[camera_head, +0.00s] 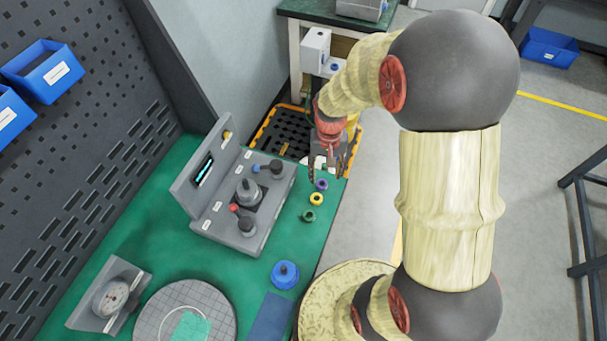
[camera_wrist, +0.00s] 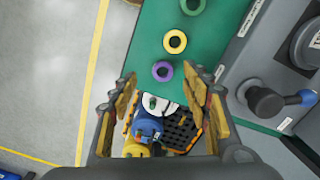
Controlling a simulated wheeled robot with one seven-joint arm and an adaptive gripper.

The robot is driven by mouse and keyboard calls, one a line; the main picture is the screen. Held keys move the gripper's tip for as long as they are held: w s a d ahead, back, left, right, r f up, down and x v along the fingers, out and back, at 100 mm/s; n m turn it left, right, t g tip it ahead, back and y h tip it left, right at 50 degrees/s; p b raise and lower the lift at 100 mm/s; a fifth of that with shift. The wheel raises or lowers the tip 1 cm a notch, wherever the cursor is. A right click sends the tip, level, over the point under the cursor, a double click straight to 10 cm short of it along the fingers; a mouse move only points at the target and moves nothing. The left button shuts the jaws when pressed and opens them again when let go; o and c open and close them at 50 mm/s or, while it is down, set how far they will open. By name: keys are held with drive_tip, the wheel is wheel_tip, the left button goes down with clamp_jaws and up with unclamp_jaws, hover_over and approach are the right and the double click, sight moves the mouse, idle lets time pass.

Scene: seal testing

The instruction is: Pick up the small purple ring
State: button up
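The small purple ring (camera_head: 321,184) lies on the green table top near its far right corner, beside the grey test device. In the wrist view the purple ring (camera_wrist: 162,71) lies flat on the green surface, just beyond the fingertips and between their lines. My gripper (camera_head: 333,170) is above that corner of the table in the head view. In the wrist view my gripper (camera_wrist: 163,84) is open, with its two fingers wide apart and nothing between them. The ring is not touched by either finger as far as I can see.
A yellow ring (camera_head: 316,199) and a green ring (camera_head: 309,215) lie in a row with the purple one. The grey test device (camera_head: 228,233) with knobs stands left of them. A blue knobbed part (camera_head: 285,274) is nearer. Black crate (camera_head: 283,131) lies beyond the table edge.

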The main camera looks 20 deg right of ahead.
sight(322, 187)
drive_tip(key=f+b, duration=0.1)
drive_tip(key=f, duration=0.1)
drive_tip(key=f+b, duration=0.1)
drive_tip(key=f, duration=0.2)
drive_tip(key=w+f+b, duration=0.1)
drive_tip(key=f, duration=0.1)
drive_tip(key=shift+f, duration=0.25)
drive_tip(key=shift+r, duration=0.1)
drive_tip(key=shift+c, duration=0.6)
drive_tip(key=c, duration=0.7)
drive_tip(key=shift+c, duration=0.4)
